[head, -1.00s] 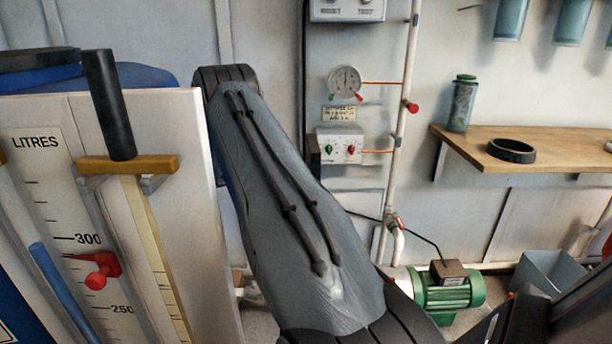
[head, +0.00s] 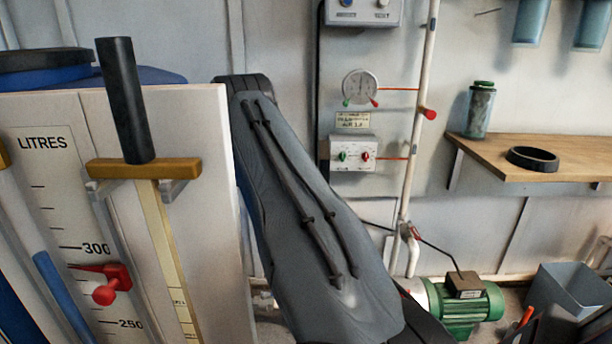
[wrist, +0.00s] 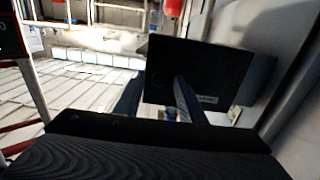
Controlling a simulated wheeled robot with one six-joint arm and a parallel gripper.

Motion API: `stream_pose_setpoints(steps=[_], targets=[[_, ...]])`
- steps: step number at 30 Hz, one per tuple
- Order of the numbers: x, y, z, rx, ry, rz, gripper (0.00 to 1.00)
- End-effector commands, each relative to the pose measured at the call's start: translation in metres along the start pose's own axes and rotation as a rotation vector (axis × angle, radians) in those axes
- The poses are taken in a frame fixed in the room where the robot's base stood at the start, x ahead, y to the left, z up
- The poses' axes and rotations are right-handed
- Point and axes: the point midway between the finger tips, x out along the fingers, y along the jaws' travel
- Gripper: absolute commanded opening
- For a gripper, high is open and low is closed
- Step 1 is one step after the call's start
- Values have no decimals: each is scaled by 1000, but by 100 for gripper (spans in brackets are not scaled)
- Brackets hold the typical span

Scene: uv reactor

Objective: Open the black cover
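In the wrist view a flat black panel (wrist: 220,72) with a small white label stands in front of my gripper (wrist: 160,86); it looks like the black cover. The two dark fingers are apart. The right finger overlaps the panel's lower part, and the left finger lies just left of its left edge. I cannot tell whether either finger touches it. My gripper is outside the head view, where only my grey arm link shows. The panel is not clearly visible in the head view.
A white board with a LITRES scale (head: 43,143) and a black-handled bar (head: 125,100) stands close on the left. A pipe (head: 415,130), green pump (head: 470,310) and wooden shelf (head: 560,160) are on the right. A blue drum (head: 135,75) is behind the board.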

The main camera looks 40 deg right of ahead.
Motion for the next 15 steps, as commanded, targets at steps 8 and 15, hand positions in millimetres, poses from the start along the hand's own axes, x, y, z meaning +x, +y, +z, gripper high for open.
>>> stream_pose_setpoints(steps=[8,15], targets=[[-1,0,-4,0,-1,-2,36],[-1,1,-43,2,-1,-1,36]])
